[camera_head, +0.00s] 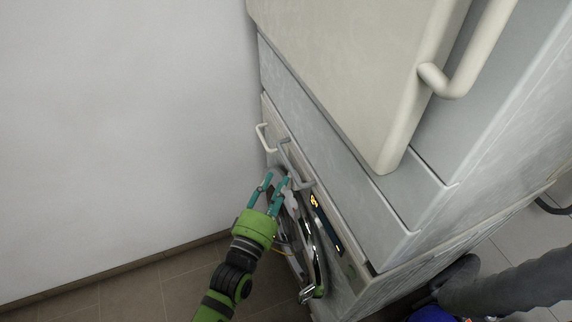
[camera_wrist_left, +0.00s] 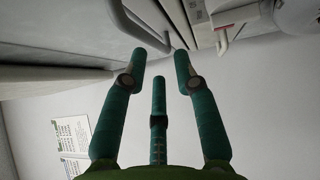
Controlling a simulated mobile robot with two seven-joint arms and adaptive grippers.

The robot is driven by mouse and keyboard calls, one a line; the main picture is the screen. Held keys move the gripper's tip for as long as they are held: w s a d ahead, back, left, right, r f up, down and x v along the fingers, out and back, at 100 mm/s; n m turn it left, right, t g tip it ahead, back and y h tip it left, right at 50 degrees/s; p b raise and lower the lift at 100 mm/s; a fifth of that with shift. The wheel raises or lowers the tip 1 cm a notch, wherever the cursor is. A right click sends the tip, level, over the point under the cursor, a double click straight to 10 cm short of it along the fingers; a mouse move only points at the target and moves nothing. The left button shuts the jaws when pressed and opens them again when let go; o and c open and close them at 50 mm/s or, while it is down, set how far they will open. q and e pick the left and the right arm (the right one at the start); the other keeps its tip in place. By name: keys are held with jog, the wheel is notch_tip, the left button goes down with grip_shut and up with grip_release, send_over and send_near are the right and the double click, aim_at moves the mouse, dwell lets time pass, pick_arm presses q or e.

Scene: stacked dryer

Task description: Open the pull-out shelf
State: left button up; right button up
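The pull-out shelf (camera_head: 325,201) is the narrow front strip between the upper dryer and the washer, and looks shut. A grey bar handle (camera_head: 291,166) stands out from this strip. My left gripper (camera_head: 274,182) is just below that handle, with its teal fingers spread and nothing between them. In the left wrist view the grey handle (camera_wrist_left: 134,32) lies just beyond the fingertips (camera_wrist_left: 160,65), toward the left finger. I cannot tell whether they touch. My right gripper is not in view.
A pale second handle (camera_head: 264,139) sits to the left; a handle also shows in the wrist view (camera_wrist_left: 222,42). The upper door (camera_head: 350,50) has a large handle (camera_head: 470,65). The washer's chrome round door (camera_head: 318,260) is beside my left gripper. A bare wall (camera_head: 120,120) stands left.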

aim_at(287, 161)
pick_arm(q)
jog(key=x, duration=0.3)
jog(key=r+p+x, duration=0.1)
jog(key=x, duration=0.2)
jog(key=shift+d+r, duration=0.1)
jog(key=shift+d, duration=0.1)
jog(key=shift+w, duration=0.25)
jog(key=shift+d, duration=0.1)
grip_shut()
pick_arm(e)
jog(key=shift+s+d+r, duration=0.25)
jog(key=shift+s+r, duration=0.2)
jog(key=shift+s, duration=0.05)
